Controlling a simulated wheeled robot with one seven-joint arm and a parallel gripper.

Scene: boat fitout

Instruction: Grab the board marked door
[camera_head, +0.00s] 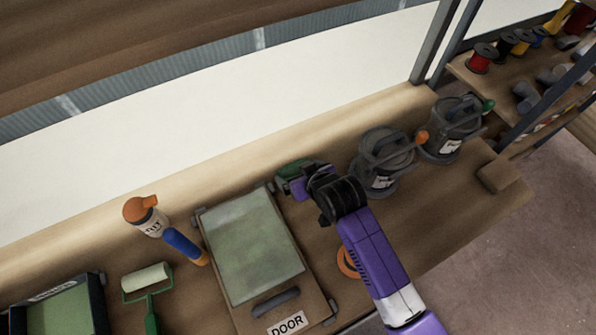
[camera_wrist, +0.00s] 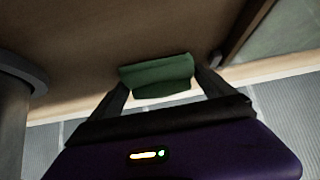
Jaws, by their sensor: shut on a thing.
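The board marked DOOR (camera_head: 253,246) lies on the bench in the head view. It has a pale green panel in a wooden frame, a dark handle and a white DOOR label at its near end. Part of its edge and panel seems to show at the right of the wrist view (camera_wrist: 291,32). My gripper (camera_head: 296,183) is beyond the board's far right corner, apart from the handle. It is shut on a small green block (camera_wrist: 158,76), held between both fingers in the wrist view. Whether the block touches the bench is unclear.
Two grey cans (camera_head: 384,165) stand right of my gripper. An orange ring (camera_head: 347,262) lies beside my arm. A shelf (camera_head: 520,85) holds spools.

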